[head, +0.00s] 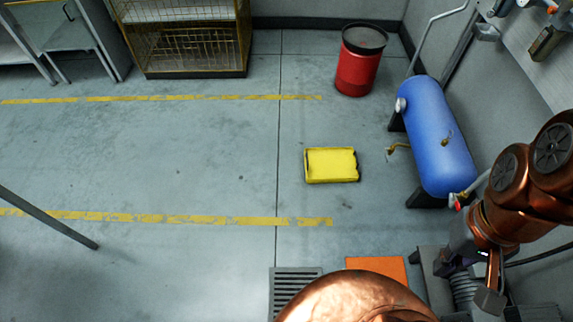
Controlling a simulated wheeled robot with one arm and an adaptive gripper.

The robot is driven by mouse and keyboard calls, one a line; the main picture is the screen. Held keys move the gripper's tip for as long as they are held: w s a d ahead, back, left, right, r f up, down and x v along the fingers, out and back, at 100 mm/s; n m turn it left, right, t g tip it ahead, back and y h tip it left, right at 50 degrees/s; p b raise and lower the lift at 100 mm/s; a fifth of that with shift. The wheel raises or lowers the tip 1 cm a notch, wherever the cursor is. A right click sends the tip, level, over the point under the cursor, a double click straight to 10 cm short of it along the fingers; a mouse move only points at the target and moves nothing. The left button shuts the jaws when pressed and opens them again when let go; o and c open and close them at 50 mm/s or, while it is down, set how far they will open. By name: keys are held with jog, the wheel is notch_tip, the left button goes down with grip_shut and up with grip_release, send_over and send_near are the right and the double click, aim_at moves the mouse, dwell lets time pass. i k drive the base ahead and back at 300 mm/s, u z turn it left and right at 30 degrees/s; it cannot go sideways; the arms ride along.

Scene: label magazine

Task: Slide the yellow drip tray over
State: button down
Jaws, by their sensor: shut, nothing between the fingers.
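The yellow drip tray (331,166) lies flat on the grey floor, right of the picture's middle. It is a shallow rectangle with a raised rim and a dark right edge. My gripper (488,299) shows at the lower right, below the copper links of my arm. It is shut and empty, well apart from the tray. Its fingers are small and partly mixed with grey parts behind them.
A blue tank (436,138) with brass taps stands right of the tray. A red drum (359,69) is behind it. A floor grate (293,285) and an orange panel (377,266) lie in front. The floor left of the tray is clear.

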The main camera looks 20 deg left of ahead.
aim_at(333, 165)
jog(key=u, duration=0.15)
jog(key=k, duration=0.35)
jog(key=u, duration=1.55)
jog(key=i, duration=0.95)
jog(key=u, duration=0.45)
jog(key=i, duration=0.85)
jog(key=z, duration=1.15)
jog(key=i, duration=0.75)
jog(key=z, duration=0.8)
